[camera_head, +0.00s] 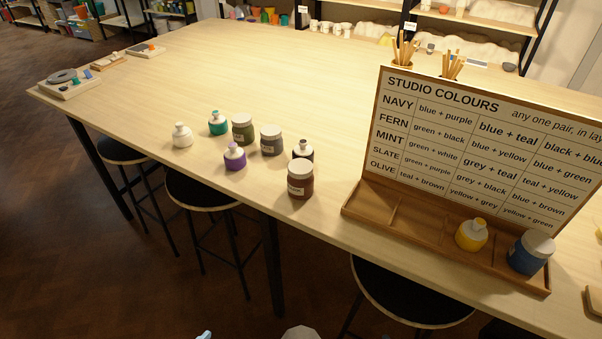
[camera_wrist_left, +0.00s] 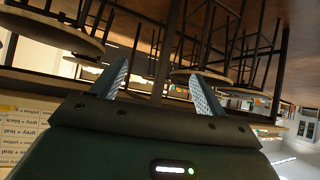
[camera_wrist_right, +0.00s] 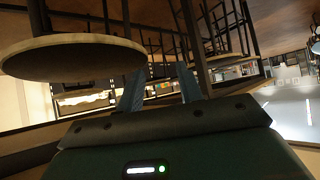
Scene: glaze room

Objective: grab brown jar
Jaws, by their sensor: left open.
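The brown jar (camera_head: 300,184) stands upright near the front edge of the long table, with a pale lid and a white label. It is the nearest of a loose group of jars and bottles. A dark bottle (camera_head: 303,149) stands just behind it. My left gripper (camera_wrist_left: 158,85) is open and empty in its wrist view, with stools beyond the fingers. My right gripper (camera_wrist_right: 161,88) shows a gap between its fingers and holds nothing. Neither wrist view shows the brown jar. Both grippers are away from it.
Nearby stand a purple bottle (camera_head: 235,157), grey jar (camera_head: 271,141), green jar (camera_head: 243,129), teal bottle (camera_head: 218,123) and white bottle (camera_head: 182,136). Right is a wooden rack (camera_head: 396,222) with a colour board, yellow bottle (camera_head: 471,236) and blue jar (camera_head: 531,253). Stools (camera_head: 412,292) stand below.

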